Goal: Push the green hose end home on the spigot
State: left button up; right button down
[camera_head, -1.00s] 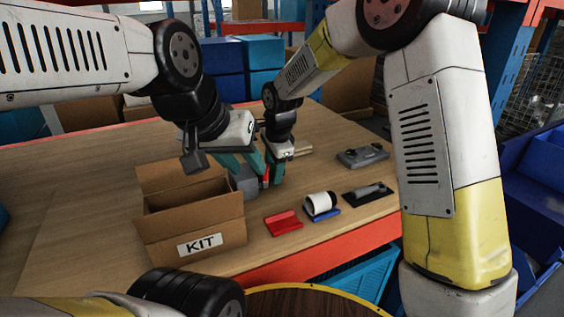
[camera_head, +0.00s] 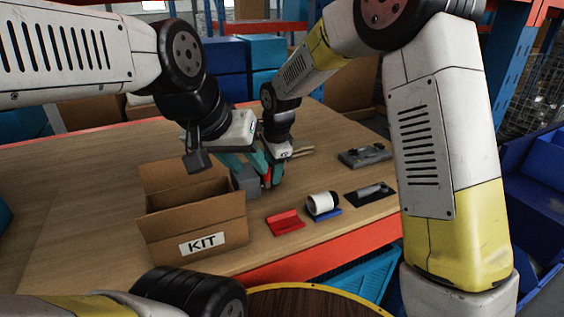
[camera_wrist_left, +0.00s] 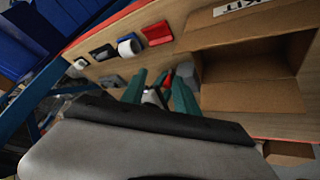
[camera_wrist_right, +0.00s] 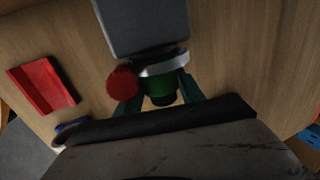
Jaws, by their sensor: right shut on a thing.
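A silver ring (camera_wrist_right: 164,65) lies between the hose end and the grey block (camera_wrist_right: 145,25). The spigot itself is hidden, so I cannot tell how deep the hose sits. A round red part (camera_wrist_right: 122,82) is beside the hose end. In the head view my right gripper (camera_head: 270,180) is low by the grey block (camera_head: 245,179). My left gripper (camera_wrist_left: 158,82) has its fingers apart, above the red part, close to my right gripper.
An open cardboard KIT box (camera_head: 195,225) stands left of the block. A red holder (camera_head: 285,222), a white roll (camera_head: 322,204) on a blue base, a black tray (camera_head: 369,193) and a grey fixture (camera_head: 364,155) lie to the right. The table's left side is clear.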

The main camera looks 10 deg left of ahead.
jog(key=shift+s+a, duration=0.2)
jog(key=shift+a, duration=0.1)
jog(key=c, duration=0.6)
grip_release()
jog(key=shift+c, duration=0.2)
jog(key=shift+d, duration=0.1)
jog(key=v, duration=0.7)
jog(key=shift+r, duration=0.15)
jog(key=s+d+r+n+t, duration=0.1)
jog(key=s+d+r+n, duration=0.2)
jog(key=d+r, duration=0.35)
jog(key=s+d+r+n+t, duration=0.1)
jog(key=s+d+r+n, duration=0.2)
jog(key=d, duration=0.7)
jog(key=s+d+n+t, duration=0.1)
jog(key=s+d+n, duration=0.4)
jog(key=s+d, duration=0.6)
jog(key=s, duration=0.4)
jog(key=shift+d+n+t+y, duration=0.2)
jog(key=shift+n+t+y, duration=0.1)
jog(key=shift+n+t, duration=0.1)
